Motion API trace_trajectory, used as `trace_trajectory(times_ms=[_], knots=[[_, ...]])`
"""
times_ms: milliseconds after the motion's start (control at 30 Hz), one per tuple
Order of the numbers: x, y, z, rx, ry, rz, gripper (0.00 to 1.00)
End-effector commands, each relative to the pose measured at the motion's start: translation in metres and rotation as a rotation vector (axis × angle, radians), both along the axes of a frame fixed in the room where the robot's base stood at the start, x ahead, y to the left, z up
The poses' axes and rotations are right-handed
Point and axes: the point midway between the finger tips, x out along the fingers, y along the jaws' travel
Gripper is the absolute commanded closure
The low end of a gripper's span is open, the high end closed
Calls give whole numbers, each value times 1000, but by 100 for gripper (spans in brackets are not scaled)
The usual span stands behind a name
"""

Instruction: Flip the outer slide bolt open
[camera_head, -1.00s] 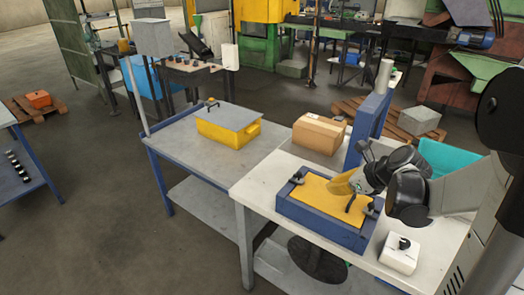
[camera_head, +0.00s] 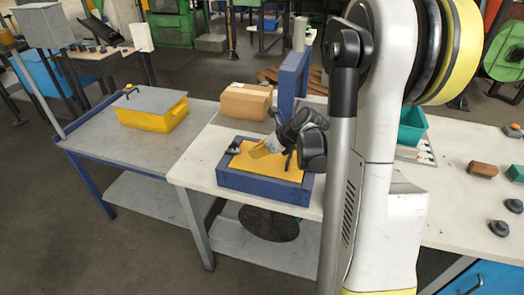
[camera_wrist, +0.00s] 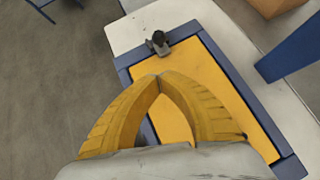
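A blue box frame (camera_head: 262,187) with a yellow lid (camera_head: 262,164) sits on the white table. One slide bolt with a dark knob (camera_head: 234,147) is at the lid's left end; in the wrist view this bolt (camera_wrist: 158,43) is on the far edge, beyond my fingertips. A second bolt, at the right end in the earlier head view, is now hidden behind my arm. My gripper (camera_head: 254,153) hangs over the lid. In the wrist view its yellow fingers (camera_wrist: 160,79) meet at the tips with nothing between them. A black handle (camera_head: 288,161) shows beside my wrist.
A cardboard box (camera_head: 245,101) and a blue post (camera_head: 291,85) stand behind the frame. A yellow box with a grey lid (camera_head: 152,110) is on the grey table at left. A teal bin (camera_head: 412,125) is behind my arm. The white table's left edge is near the frame.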

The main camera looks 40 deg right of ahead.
Motion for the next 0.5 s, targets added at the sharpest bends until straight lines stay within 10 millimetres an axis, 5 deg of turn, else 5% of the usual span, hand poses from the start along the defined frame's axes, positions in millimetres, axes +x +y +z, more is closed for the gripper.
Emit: trace_trajectory(times_ms=[133, 500], knots=[[21, 8, -25, -1, 0, 2, 100], [56, 21, -21, 0, 0, 1, 100]])
